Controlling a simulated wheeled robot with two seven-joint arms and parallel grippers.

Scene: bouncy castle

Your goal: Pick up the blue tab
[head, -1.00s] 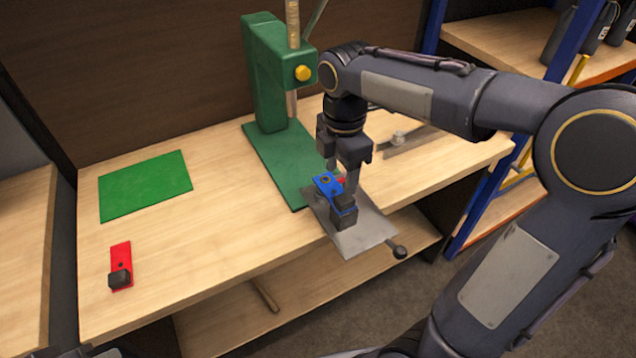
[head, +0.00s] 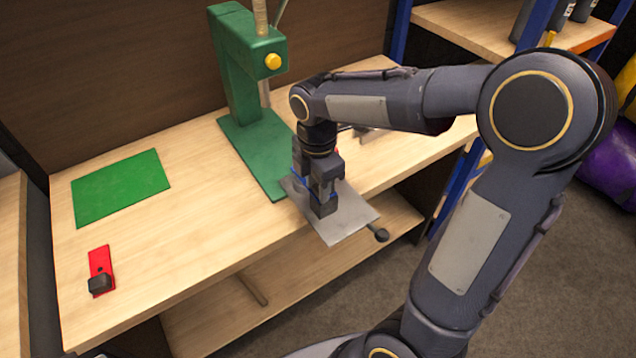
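The blue tab (head: 306,183) is mostly hidden behind my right gripper (head: 318,188) in the head view; only slivers of blue show beside the fingers. A dark block (head: 325,207) sits at its near end, just below the gripper. The tab is over the grey metal plate (head: 345,224) at the front edge of the workbench. My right gripper points down at the tab, with its fingers at the tab's height. Whether the fingers touch or grip it cannot be made out. My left gripper is out of view.
A green press (head: 243,75) stands just behind the plate. A red tab (head: 100,262) with a dark block and a green mat (head: 121,187) lie on the left of the workbench (head: 190,240). The bench between them and the press is clear. A lower shelf (head: 290,280) is underneath.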

